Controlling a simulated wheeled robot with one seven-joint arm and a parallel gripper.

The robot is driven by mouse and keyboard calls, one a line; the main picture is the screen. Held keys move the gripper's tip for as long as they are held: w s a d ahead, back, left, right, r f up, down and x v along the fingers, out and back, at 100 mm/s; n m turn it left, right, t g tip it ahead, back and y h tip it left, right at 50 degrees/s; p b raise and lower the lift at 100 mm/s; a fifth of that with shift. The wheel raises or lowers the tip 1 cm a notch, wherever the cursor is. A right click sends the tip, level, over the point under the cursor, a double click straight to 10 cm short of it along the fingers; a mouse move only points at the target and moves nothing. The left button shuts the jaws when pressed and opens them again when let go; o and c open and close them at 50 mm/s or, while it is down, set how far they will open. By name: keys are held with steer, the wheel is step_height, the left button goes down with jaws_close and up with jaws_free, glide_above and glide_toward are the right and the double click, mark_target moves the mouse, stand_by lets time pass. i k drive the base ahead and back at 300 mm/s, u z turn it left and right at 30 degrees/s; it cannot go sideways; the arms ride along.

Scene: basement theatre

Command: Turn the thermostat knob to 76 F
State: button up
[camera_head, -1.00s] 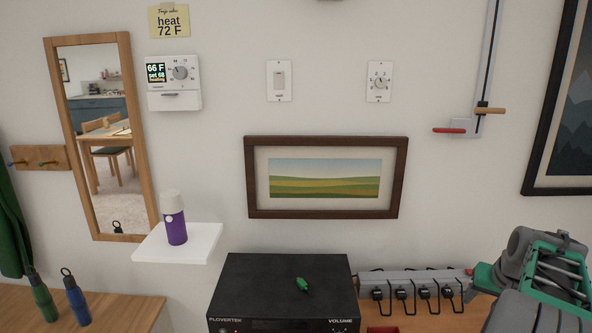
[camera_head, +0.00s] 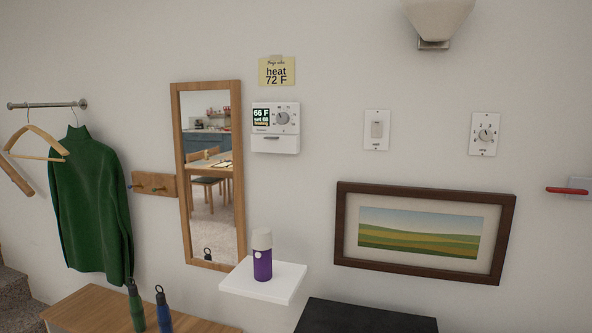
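The white thermostat (camera_head: 276,127) is on the wall, to the right of the mirror and under a yellow note. Its small dark display reads 66 F, set 68, with a smaller line below that appears to say heating. The round grey knob (camera_head: 283,118) sits beside the display on a dial with small marks. The yellow note (camera_head: 277,72) reads "heat 72 F", which differs from the task's 76 F. My gripper is out of view.
A white shelf (camera_head: 237,284) with a purple bottle (camera_head: 262,257) juts out below the thermostat. A wood-framed mirror (camera_head: 176,150) hangs left. A switch (camera_head: 376,130), a dial plate (camera_head: 485,134) and a framed picture (camera_head: 341,225) are to the right. A black box (camera_head: 365,318) stands below.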

mark_target(282, 117)
steer(key=z, duration=0.2)
steer(key=k, duration=0.35)
steer(key=u, duration=2)
steer(key=i, duration=0.95)
steer(key=z, duration=0.35)
steer(key=i, duration=0.85)
steer(key=z, duration=0.6)
